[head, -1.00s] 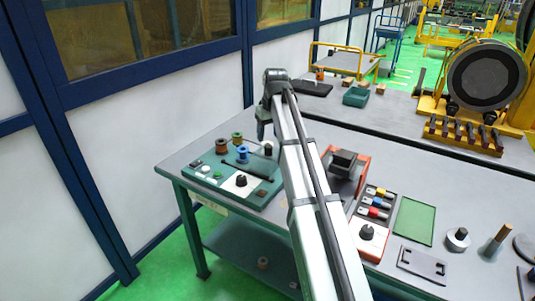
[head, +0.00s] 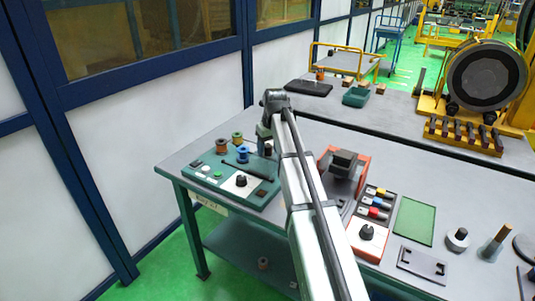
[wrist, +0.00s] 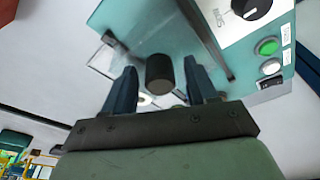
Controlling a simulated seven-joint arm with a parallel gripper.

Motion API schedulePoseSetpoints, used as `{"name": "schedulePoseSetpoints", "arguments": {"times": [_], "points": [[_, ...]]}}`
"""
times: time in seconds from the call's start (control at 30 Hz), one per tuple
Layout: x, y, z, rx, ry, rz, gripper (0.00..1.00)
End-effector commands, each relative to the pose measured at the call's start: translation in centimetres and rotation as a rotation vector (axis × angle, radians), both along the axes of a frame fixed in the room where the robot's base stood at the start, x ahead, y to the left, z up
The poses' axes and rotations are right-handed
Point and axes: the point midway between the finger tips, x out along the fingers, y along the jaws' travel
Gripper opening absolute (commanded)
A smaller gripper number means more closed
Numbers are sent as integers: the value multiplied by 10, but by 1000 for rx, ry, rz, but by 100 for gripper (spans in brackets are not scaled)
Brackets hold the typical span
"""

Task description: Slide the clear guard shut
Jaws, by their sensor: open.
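The teal winding unit (head: 210,180) sits on the left end of the bench, and its teal face (wrist: 120,20) fills the upper part of the wrist view. The clear guard (wrist: 104,58) shows as a see-through plate with pale edges, left of the fingers. A black cylindrical knob (wrist: 160,75) stands between my two dark blue fingers, with a gap visible on each side. My gripper (wrist: 160,66) is open around it, not closed on it. In the head view my gripper (head: 265,138) is low over the unit's back right; the guard is hard to make out there.
A dark rail (wrist: 205,40) runs beside the right finger. Beyond it are a dial (wrist: 250,8), a green button (wrist: 267,46) and a rocker switch (wrist: 270,84). Coloured spools (head: 242,153) stand left of my gripper. An orange-red fixture (head: 345,170) stands right of my arm.

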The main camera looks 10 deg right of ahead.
Motion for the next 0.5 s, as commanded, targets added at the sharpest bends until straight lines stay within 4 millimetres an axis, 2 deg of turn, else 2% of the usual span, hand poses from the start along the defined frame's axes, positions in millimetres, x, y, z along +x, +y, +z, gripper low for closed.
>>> {"name": "schedulePoseSetpoints", "arguments": {"times": [0.07,0.43,0.5], "points": [[0,0,-1,0,1,0,54],[0,0,-1,-1,2,0,18],[0,0,-1,-1,2,0,17]]}}
